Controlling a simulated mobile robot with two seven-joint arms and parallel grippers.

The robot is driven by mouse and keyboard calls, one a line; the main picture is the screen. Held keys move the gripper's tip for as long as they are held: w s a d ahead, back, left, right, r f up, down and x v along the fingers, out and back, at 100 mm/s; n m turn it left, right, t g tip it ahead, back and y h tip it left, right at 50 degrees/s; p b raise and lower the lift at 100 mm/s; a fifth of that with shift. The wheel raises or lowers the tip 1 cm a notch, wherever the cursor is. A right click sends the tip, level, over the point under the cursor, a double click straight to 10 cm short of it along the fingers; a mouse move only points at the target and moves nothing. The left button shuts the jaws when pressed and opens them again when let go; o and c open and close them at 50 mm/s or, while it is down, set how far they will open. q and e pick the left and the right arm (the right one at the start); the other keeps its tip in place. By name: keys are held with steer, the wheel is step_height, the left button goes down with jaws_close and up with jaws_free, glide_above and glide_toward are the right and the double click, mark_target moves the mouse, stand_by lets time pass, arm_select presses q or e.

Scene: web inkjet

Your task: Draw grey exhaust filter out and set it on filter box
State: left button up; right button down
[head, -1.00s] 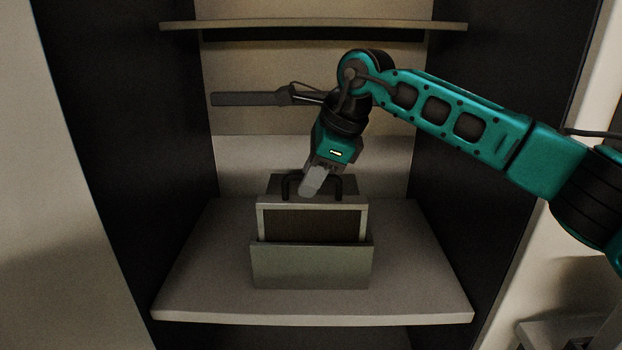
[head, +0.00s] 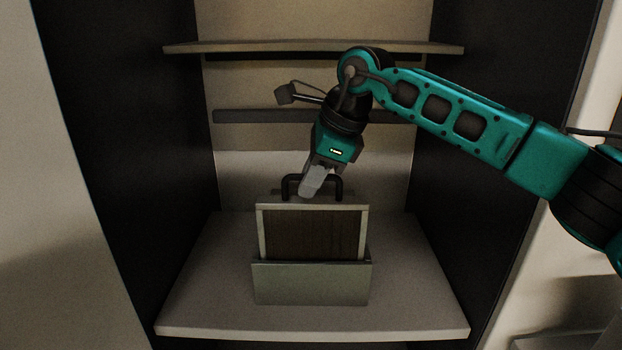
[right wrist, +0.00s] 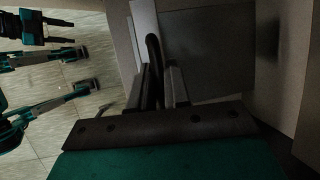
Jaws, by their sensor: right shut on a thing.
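The grey exhaust filter (head: 312,233) is a framed panel with a dark pleated face and a black handle (head: 285,186) on top. Its lower part sits inside a grey-green holder (head: 311,284) on the shelf; more than half of its face shows above the holder's front edge. My right gripper (head: 308,192) is shut on the handle from above. In the right wrist view the two fingers (right wrist: 163,88) close around the black handle bar. My left gripper is not in the head view. I cannot make out a separate filter box with certainty.
The holder stands on a pale shelf (head: 210,295) with free room to either side. Dark side walls (head: 130,130) flank the bay. An upper shelf (head: 310,47) and a grey rail (head: 255,116) lie behind my arm.

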steer(key=shift+r+p, duration=0.4)
steer(key=shift+r, duration=0.3)
steer(key=shift+r+p, duration=0.5)
steer(key=shift+r, duration=0.15)
steer(key=shift+r+p, duration=0.5)
steer(key=shift+r, duration=0.15)
steer(key=shift+r+p, duration=0.4)
steer(key=shift+r, duration=0.1)
steer(key=shift+r+p, duration=0.4)
steer(key=shift+r, duration=0.25)
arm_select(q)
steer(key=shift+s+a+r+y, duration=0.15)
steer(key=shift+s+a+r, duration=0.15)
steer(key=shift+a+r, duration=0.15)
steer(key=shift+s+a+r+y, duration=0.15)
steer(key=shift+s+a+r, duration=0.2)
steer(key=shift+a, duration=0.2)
